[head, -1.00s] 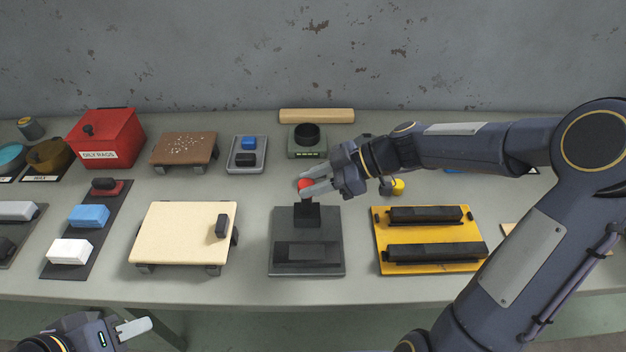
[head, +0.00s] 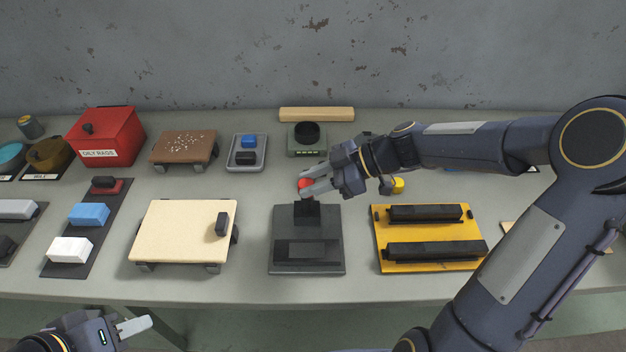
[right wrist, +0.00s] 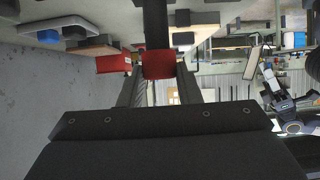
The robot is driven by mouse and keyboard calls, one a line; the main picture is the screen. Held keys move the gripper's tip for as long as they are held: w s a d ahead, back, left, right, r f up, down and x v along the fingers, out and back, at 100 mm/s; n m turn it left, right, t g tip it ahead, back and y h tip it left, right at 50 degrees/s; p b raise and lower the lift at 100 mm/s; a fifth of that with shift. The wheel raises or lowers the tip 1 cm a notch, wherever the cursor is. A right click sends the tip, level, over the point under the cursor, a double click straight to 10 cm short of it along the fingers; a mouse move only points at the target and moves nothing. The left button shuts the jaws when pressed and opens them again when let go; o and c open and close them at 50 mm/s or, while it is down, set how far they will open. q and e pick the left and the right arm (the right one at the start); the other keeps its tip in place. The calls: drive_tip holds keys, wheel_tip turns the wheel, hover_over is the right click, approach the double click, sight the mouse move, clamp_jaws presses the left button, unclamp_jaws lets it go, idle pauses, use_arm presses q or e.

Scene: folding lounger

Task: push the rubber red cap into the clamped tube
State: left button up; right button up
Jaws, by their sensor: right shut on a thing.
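The red rubber cap (head: 305,184) is in my right gripper (head: 312,187), above the black clamp block in the head view. In the right wrist view the cap (right wrist: 158,64) sits between the two fingers, against the end of a dark tube (right wrist: 155,22). I cannot tell how deep the cap sits in the tube. The black clamp (head: 307,213) stands on a dark base plate (head: 307,262). My left gripper (head: 134,328) is low at the left, off the table's front edge; one pale finger shows and its opening is unclear.
A pale board (head: 175,235) with a dark block stands left of the clamp base. A yellow tray (head: 428,234) with black bars lies to the right. A grey-green stand (head: 307,140) is behind. Bare table lies between the base and the front edge.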

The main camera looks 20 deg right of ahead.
idle(0.3)
drive_tip(key=o, duration=1)
drive_tip(key=b+v, duration=0.1)
drive_tip(key=v, duration=0.6)
drive_tip(key=shift+s+d+r, duration=0.1)
drive_tip(key=shift+d+r, duration=0.1)
drive_tip(key=shift+d, duration=0.15)
drive_tip(key=s+f+m+h, duration=0.1)
drive_tip(key=s+m+h, duration=0.1)
drive_tip(key=s+m, duration=0.3)
drive_tip(key=s+f+m+t+h, duration=0.1)
drive_tip(key=s+m+h, duration=0.2)
drive_tip(key=s+m, duration=0.3)
drive_tip(key=s+f+m+t+h, duration=0.1)
drive_tip(key=s+m+h, duration=0.2)
drive_tip(key=s+m, duration=0.2)
drive_tip(key=shift+s+a+f+m, duration=0.1)
drive_tip(key=shift+s+m, duration=0.05)
drive_tip(key=shift+s, duration=0.8)
drive_tip(key=shift+s+a+f+m, duration=0.1)
drive_tip(key=shift+s+m, duration=0.05)
drive_tip(key=shift+s, duration=0.8)
